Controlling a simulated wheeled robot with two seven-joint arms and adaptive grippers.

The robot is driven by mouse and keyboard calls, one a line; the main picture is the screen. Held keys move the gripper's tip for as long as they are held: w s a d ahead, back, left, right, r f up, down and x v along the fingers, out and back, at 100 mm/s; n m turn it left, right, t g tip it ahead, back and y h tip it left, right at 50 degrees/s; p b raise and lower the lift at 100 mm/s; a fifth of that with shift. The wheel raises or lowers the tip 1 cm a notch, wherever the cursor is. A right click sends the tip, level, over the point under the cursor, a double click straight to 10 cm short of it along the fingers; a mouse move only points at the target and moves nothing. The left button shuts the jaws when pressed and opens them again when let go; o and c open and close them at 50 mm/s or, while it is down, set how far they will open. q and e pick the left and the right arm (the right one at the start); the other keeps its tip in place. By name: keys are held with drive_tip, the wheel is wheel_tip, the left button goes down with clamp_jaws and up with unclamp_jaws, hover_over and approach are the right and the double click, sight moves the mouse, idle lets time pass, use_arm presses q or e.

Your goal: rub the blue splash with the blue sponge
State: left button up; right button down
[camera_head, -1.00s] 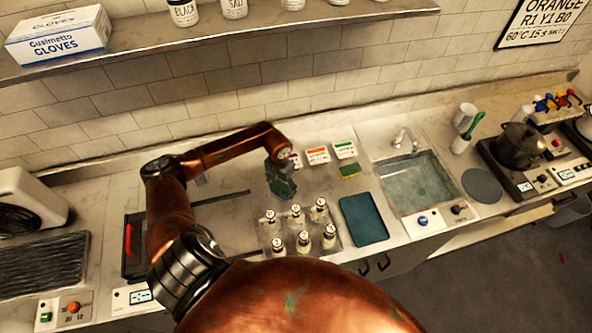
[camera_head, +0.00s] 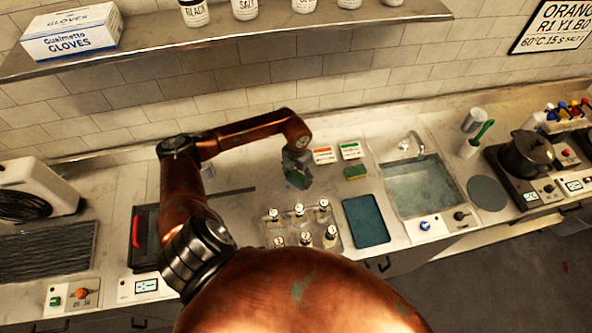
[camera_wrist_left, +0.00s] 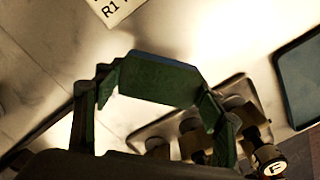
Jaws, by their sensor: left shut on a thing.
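My left gripper (camera_head: 298,178) is over the counter behind the small bottles, with its fingers pointing down. It is shut on the blue sponge (camera_head: 296,181), which shows small and dark there. In the left wrist view the sponge (camera_wrist_left: 158,80) sits between the fingertips, its green face toward the camera and a thin blue edge on its far side. I cannot tell whether it touches the counter. I cannot make out the blue splash in either view; the gripper and sponge may hide it. My right gripper is not in view.
Several capped bottles (camera_head: 299,210) stand on a clear tray just in front of the gripper. A green-and-yellow sponge (camera_head: 356,173) and cards (camera_head: 350,150) lie to the right. A dark blue tray (camera_head: 366,221) and a sink (camera_head: 417,187) are beyond.

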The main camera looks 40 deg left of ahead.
use_arm(q)
drive_tip(key=shift+s+r+p, duration=0.15)
drive_tip(key=shift+r+p, duration=0.4)
drive_tip(key=shift+r, duration=0.75)
